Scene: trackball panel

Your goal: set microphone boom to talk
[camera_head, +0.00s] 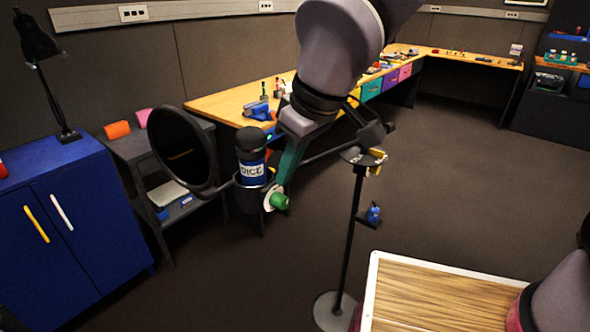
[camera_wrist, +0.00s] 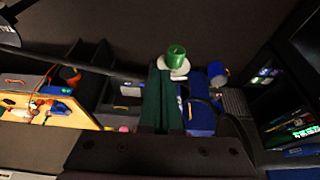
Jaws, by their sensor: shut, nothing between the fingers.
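The microphone boom (camera_head: 321,155) reaches left from a black stand (camera_head: 352,235) with a round base. At its left end are a blue microphone (camera_head: 251,172) with a dark top and white lettering, and a round black pop filter (camera_head: 183,150). A green knob (camera_head: 279,201) on a pale disc sits just below and right of the microphone; it also shows in the wrist view (camera_wrist: 176,55). My gripper (camera_head: 272,187) has green fingers, shut and empty, with the tips (camera_wrist: 161,66) right beside the knob's disc. I cannot tell whether they touch. My arm hides part of the boom.
A blue cabinet (camera_head: 75,215) and a grey shelf unit (camera_head: 185,215) stand at left. A long wooden desk (camera_head: 225,101) with coloured drawers runs behind. A white-rimmed wooden tabletop (camera_head: 430,295) is at front right. The floor at right is open.

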